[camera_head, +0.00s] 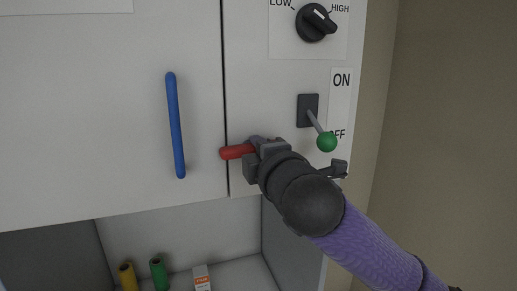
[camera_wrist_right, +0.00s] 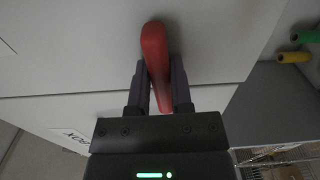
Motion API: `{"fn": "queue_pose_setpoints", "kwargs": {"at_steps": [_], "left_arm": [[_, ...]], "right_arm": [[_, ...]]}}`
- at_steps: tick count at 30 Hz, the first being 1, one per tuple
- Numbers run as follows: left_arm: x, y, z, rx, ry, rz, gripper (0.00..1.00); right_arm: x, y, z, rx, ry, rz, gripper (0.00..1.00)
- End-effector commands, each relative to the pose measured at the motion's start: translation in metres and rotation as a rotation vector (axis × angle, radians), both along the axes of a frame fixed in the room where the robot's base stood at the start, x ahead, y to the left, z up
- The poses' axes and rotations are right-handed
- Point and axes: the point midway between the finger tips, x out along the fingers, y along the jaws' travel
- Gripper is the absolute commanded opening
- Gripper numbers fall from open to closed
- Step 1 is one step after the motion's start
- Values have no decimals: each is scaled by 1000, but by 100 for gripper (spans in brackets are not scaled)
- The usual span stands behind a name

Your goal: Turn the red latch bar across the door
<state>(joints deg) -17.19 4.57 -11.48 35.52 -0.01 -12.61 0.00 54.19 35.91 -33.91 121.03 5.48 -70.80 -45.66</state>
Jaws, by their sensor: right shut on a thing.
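The red latch bar (camera_head: 235,152) lies nearly level in the head view, with its rounded left end at the seam on the edge of the pale door (camera_head: 90,120). My right gripper (camera_head: 257,150) covers the rest of the bar, including its pivot. In the right wrist view the fingers of my right gripper (camera_wrist_right: 160,88) are shut around the red bar (camera_wrist_right: 154,45), one on each side. There the bar's rounded end sticks out past the fingertips and the bar crosses the dark seam. My left gripper is in neither view.
A blue handle (camera_head: 175,125) stands on the door left of the latch. A green-knobbed lever (camera_head: 326,141) is close above my right wrist, below a black dial (camera_head: 315,22). Yellow (camera_head: 128,277) and green (camera_head: 159,272) rolls stand in the open bay below.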

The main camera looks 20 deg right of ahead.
Motion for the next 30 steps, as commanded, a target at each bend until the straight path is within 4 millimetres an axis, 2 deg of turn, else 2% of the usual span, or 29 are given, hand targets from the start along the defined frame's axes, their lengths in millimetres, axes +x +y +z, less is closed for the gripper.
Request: {"fn": "queue_pose_setpoints", "kwargs": {"at_steps": [19,20,24,30], "left_arm": [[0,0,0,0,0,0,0],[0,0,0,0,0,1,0],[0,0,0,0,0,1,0],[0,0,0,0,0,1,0]], "right_arm": [[0,0,-1,45,4,0,0],[0,0,-1,45,4,0,31],[0,0,-1,44,3,0,60],[0,0,-1,43,2,0,62]]}}
